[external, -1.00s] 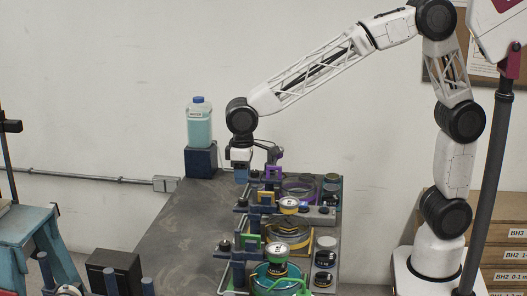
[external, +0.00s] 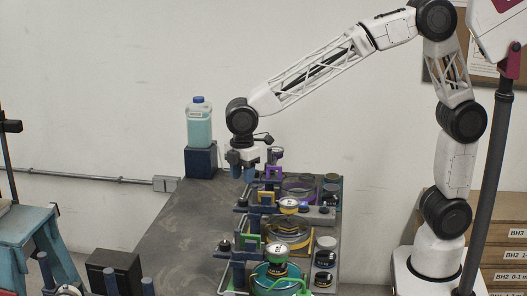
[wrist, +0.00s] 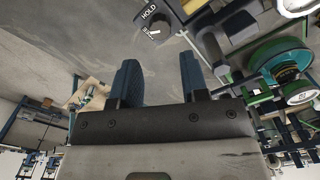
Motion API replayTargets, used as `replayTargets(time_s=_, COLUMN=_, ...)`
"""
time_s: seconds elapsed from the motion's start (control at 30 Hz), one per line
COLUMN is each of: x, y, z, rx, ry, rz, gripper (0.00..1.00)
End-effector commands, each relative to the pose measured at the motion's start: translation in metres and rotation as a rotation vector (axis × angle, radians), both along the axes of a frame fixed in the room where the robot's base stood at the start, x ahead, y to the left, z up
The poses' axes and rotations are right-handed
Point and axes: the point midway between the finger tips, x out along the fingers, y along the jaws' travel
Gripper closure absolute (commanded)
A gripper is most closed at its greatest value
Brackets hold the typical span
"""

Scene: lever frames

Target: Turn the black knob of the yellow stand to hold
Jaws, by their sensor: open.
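The yellow stand (external: 266,199) is the middle one of three on the table, with a yellow square frame and a round yellow-rimmed vessel. Its small black knob (external: 241,203) is at the stand's left end. My gripper (external: 243,174) points down, open and empty, behind and above that knob, apart from it. In the wrist view my gripper (wrist: 157,75) shows two blue fingers spread apart. Beyond them is a black knob (wrist: 158,27) with a white pointer and a HOLD label beside it; I cannot tell which stand it belongs to. The pointer is not on the word HOLD.
The purple stand (external: 273,172) is just right of my gripper, and the green stand (external: 250,245) is nearer the camera. Jars (external: 325,258) stand along the right. A bottle (external: 199,125) sits on a dark blue block (external: 201,161) at the back left. The table's left part (external: 175,230) is clear.

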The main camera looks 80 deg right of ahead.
Motion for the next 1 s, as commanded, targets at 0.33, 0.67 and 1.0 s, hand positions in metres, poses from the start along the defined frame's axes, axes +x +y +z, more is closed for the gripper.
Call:
replayTargets(time_s=0.33, x=0.0, y=0.0, z=-0.003, rx=0.0, ry=0.001, rz=-0.002, gripper=0.59)
replayTargets(time_s=0.67, x=0.0, y=0.0, z=-0.031, rx=-0.001, ry=0.003, rz=-0.002, gripper=0.59)
replayTargets(time_s=1.0, x=0.0, y=0.0, z=-0.069, rx=-0.001, ry=0.003, rz=-0.003, gripper=0.59)
